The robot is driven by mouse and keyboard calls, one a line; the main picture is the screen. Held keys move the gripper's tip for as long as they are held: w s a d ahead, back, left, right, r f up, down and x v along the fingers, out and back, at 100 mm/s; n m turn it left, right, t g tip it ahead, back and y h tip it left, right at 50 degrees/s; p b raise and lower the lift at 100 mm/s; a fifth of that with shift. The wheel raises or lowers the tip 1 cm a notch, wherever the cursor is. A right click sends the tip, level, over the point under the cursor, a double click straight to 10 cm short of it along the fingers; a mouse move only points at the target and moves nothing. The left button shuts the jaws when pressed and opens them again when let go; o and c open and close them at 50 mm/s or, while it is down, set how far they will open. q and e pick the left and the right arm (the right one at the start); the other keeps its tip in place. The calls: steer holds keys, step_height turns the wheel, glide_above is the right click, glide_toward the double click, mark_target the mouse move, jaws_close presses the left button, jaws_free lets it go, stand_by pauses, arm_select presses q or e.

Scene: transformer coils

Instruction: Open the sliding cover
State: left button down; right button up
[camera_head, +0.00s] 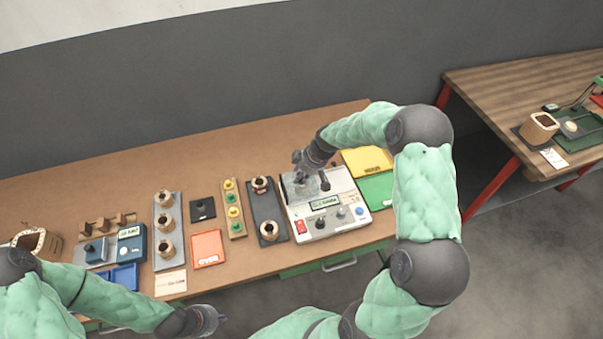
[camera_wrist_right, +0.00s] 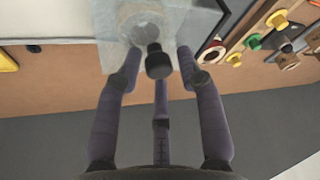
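The white tester unit (camera_head: 335,215) with a red switch and dark knobs stands on the table right of centre in the head view. Its translucent sliding cover (camera_head: 299,192) lies on top. In the right wrist view the cover (camera_wrist_right: 195,22) has a black knob (camera_wrist_right: 158,62) on it. My right gripper (camera_head: 313,177) is over the cover; in the wrist view its purple-grey fingers (camera_wrist_right: 158,85) are spread around the knob, with gaps visible at the sides. My left gripper (camera_head: 208,320) is low, in front of the table, away from the unit; its fingers are too small to read.
Left of the unit are a dark plate with coils (camera_head: 269,210), a board with yellow and green pieces (camera_head: 234,215), an orange tray (camera_head: 207,248) and a blue device (camera_head: 131,244). Yellow (camera_head: 367,160) and green (camera_head: 377,190) trays lie right. The table's back strip is clear.

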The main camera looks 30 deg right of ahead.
jaws_close()
steer(key=s+d+b, duration=0.2)
steer(key=d+b, duration=0.3)
steer(key=d, duration=0.7)
steer(key=shift+s+d+r+b, duration=0.2)
steer(key=shift+s+d+b, duration=0.05)
steer(key=shift+s+b, duration=0.1)
steer(key=o, duration=0.5)
jaws_free()
steer(key=shift+f, duration=0.1)
steer(key=shift+s, duration=0.1)
